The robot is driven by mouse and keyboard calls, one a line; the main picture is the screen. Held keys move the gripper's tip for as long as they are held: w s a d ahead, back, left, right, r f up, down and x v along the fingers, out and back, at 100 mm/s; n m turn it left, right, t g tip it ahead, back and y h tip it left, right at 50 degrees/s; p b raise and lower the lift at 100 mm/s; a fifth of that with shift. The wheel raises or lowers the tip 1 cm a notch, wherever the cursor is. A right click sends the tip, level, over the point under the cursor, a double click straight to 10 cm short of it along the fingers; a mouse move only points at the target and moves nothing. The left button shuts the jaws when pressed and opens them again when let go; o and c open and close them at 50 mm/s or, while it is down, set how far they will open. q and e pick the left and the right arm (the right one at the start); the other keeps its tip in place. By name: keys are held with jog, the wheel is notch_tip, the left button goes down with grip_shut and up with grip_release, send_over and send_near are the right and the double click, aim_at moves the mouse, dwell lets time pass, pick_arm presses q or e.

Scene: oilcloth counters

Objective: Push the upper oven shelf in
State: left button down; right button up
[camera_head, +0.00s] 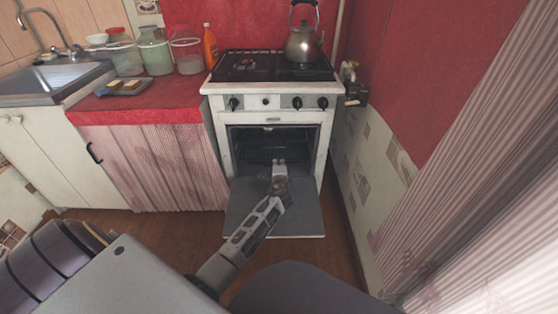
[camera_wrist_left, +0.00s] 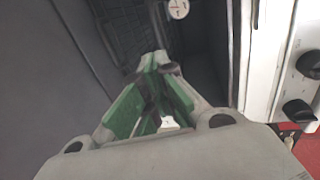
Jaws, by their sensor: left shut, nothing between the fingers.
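The white oven (camera_head: 226,150) has its door (camera_head: 305,205) folded down open. Inside is a dark wire shelf (camera_head: 257,153); a dark grid, seemingly the shelf (camera_wrist_left: 120,28), also shows in the wrist view. I cannot clearly separate an upper from a lower shelf. My left gripper (camera_head: 279,165) reaches over the open door to the oven mouth. In the wrist view its green-padded fingers (camera_wrist_left: 160,62) are shut together and empty, pointing toward the grid. I cannot tell whether the tips touch the shelf. My right gripper is not in view.
A kettle (camera_head: 302,45) stands on the stove top. A red counter (camera_head: 140,105) with jars and a tray of food is left of the oven. A tiled wall (camera_head: 365,185) stands close on the right. A small round dial (camera_wrist_left: 178,9) shows inside the oven.

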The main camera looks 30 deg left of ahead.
pick_arm(q)
jog(key=shift+s+d+r, duration=0.1)
jog(key=shift+s+d, duration=0.2)
jog(key=shift+s, duration=0.15)
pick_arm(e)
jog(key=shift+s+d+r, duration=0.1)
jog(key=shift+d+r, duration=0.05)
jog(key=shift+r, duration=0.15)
